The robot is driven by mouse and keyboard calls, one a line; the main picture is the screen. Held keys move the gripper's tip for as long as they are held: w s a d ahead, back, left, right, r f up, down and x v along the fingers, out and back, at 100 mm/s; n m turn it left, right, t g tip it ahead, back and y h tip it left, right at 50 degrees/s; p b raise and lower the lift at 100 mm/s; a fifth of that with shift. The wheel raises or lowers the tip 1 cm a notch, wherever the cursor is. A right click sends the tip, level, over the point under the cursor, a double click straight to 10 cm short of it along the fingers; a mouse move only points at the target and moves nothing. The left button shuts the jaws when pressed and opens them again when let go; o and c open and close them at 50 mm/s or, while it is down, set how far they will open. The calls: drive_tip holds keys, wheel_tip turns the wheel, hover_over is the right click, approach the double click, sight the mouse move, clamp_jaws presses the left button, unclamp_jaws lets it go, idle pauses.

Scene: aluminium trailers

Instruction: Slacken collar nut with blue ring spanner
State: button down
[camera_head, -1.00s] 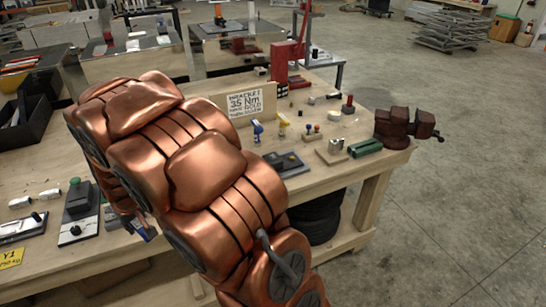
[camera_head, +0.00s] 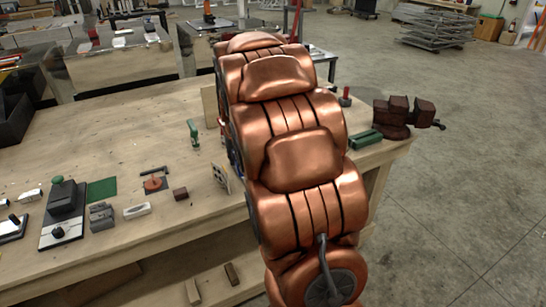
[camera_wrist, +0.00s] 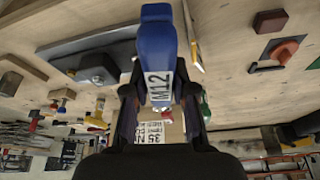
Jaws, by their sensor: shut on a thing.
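The blue ring spanner (camera_wrist: 157,45), labelled M12, is held in my gripper (camera_wrist: 158,88) in the wrist view. Both dark fingers close on it from either side, and its blue end sticks out beyond them at the top of the picture. In the head view my copper arm hides the gripper and the spanner almost fully. I cannot make out the collar nut for certain in either view.
A wooden workbench (camera_head: 120,150) carries a green-topped black device (camera_head: 64,205), a red part with a dark lever (camera_head: 154,182), a green-handled tool (camera_head: 193,133) and a dark red vise (camera_head: 400,115). A "35 Nm" sign (camera_wrist: 155,132) shows upside down in the wrist view.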

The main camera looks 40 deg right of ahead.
drive_tip(key=s+d+r+m+b, duration=0.1)
drive_tip(key=s+d+m+b, duration=0.1)
drive_tip(key=s+d, duration=0.3)
drive_tip(key=d, duration=0.4)
drive_tip(key=shift+s+r+h, duration=0.2)
drive_tip(key=shift+r+h, duration=0.05)
drive_tip(key=shift+h, duration=0.15)
drive_tip(key=shift+f, duration=0.15)
drive_tip(key=shift+f, duration=3.25)
drive_tip(key=shift+s+d+f+n+y+b, duration=0.1)
drive_tip(key=shift+s+d+n+y+b, duration=0.15)
drive_tip(key=shift+s+d+n+b, duration=0.35)
drive_tip(key=shift+s+d+n+y+b, duration=0.25)
drive_tip(key=shift+s+d+n+b, duration=0.05)
drive_tip(key=shift+d+n+b, duration=0.45)
drive_tip(key=shift+s+d+n, duration=0.2)
drive_tip(key=shift+d+n, duration=0.15)
drive_tip(key=shift+d, duration=0.1)
drive_tip(key=shift+r, duration=0.35)
wheel_tip(320, 180, up, 6)
drive_tip(key=shift+r, duration=0.15)
